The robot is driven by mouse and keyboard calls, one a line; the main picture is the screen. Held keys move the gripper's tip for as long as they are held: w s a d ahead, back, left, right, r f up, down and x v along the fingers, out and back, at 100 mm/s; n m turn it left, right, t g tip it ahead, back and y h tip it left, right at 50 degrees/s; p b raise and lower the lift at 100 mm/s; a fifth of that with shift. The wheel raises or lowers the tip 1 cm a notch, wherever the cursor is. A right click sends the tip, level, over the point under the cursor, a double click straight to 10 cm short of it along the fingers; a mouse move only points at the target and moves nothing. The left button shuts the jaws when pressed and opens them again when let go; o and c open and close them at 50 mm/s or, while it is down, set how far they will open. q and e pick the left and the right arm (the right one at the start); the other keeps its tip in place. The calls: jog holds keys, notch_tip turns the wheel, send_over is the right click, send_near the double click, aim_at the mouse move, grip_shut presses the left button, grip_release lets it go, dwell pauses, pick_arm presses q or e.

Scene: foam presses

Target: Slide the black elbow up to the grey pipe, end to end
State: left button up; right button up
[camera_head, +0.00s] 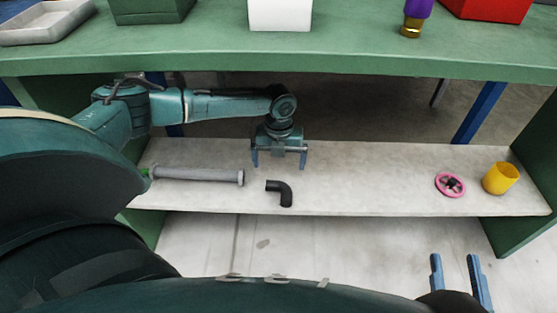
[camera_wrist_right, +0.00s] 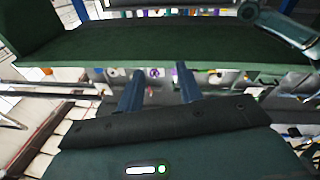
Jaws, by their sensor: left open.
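The black elbow (camera_head: 283,193) lies on the pale lower shelf, a short gap to the right of the grey pipe (camera_head: 198,175). The pipe lies lengthwise from left to right, its right flanged end facing the elbow. One arm of the elbow points left towards the pipe and the other points to the front. My left gripper (camera_head: 279,163) is open and empty, pointing down just behind the elbow and apart from it. My right gripper (camera_head: 456,271) is open and empty in front of the shelf at the lower right; its fingers also show in the right wrist view (camera_wrist_right: 160,90).
A pink handwheel (camera_head: 450,184) and a yellow cup (camera_head: 501,178) stand at the shelf's right end. The green upper bench (camera_head: 350,55) overhangs behind, with a white box (camera_head: 280,14) and a red box on it. The shelf (camera_head: 365,180) is clear between elbow and handwheel.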

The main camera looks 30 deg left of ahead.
aim_at(279, 196)
pick_arm(q)
notch_tip(279, 196, down, 12)
jog(key=b, duration=0.5)
jog(key=shift+f+b, duration=0.45)
jog(key=shift+f, duration=0.15)
pick_arm(e)
jog(key=shift+w+a+r+t+y, duration=0.25)
jog(key=shift+a+r+t+y, duration=0.25)
jog(key=shift+y, duration=0.4)
jog(key=shift+d, duration=0.1)
pick_arm(q)
jog(key=c, duration=1.2)
